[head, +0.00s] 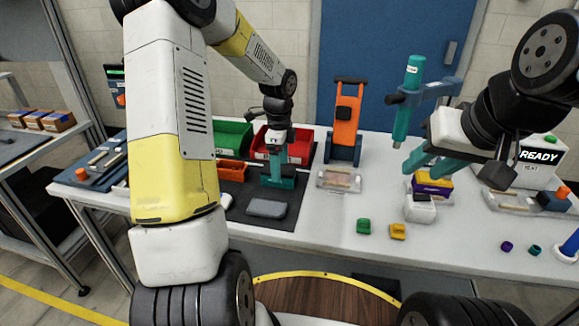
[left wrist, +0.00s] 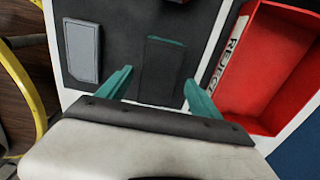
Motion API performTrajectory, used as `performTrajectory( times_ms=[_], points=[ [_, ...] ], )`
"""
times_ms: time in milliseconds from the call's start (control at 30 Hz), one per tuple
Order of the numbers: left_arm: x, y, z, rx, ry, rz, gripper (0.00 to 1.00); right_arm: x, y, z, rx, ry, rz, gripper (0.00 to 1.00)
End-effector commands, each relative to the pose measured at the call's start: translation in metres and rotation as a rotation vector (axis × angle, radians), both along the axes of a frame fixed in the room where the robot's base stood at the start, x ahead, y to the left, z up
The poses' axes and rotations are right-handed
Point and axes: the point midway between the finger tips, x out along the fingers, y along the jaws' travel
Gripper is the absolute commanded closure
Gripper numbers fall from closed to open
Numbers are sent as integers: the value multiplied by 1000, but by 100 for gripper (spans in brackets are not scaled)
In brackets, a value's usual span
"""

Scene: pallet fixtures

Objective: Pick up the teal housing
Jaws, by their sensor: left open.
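A flat rectangular piece with a teal far edge (left wrist: 166,41), most likely the teal housing, lies on the dark mat between my left fingers in the left wrist view. Most of its face is dark, as if in shadow. In the head view my left gripper (head: 277,182) points down over the mat, and its teal fingers cannot be cleanly told from the piece. My left gripper (left wrist: 157,92) is open, one finger to each side of the piece. My right gripper (head: 421,168) has its teal fingers apart above the right part of the table, near a purple and yellow block.
A grey housing (head: 267,208) lies on the mat near the left gripper. A red reject bin (head: 302,152), green bin (head: 234,136) and orange tray (head: 232,172) stand close. A clear tray (head: 338,180) and orange stand (head: 345,120) are to the right. Small green (head: 363,226) and yellow (head: 397,231) parts lie in front.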

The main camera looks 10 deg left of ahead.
Motion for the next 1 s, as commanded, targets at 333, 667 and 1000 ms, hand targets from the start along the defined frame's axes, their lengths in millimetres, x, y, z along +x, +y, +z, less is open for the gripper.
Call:
performTrajectory(
  times_ms=[333, 667, 1000],
  points=[
    [-1, 2, -30, 1, 1, 1, 25, 0, 0, 0, 0, 0, 0, 64],
    [-1, 2, -30, 1, 0, 2, 63, 0, 0, 0, 0, 0, 0, 64],
    [-1, 2, -29, 1, -1, 2, 96, 0, 0, 0, 0, 0, 0, 64]
  ],
)
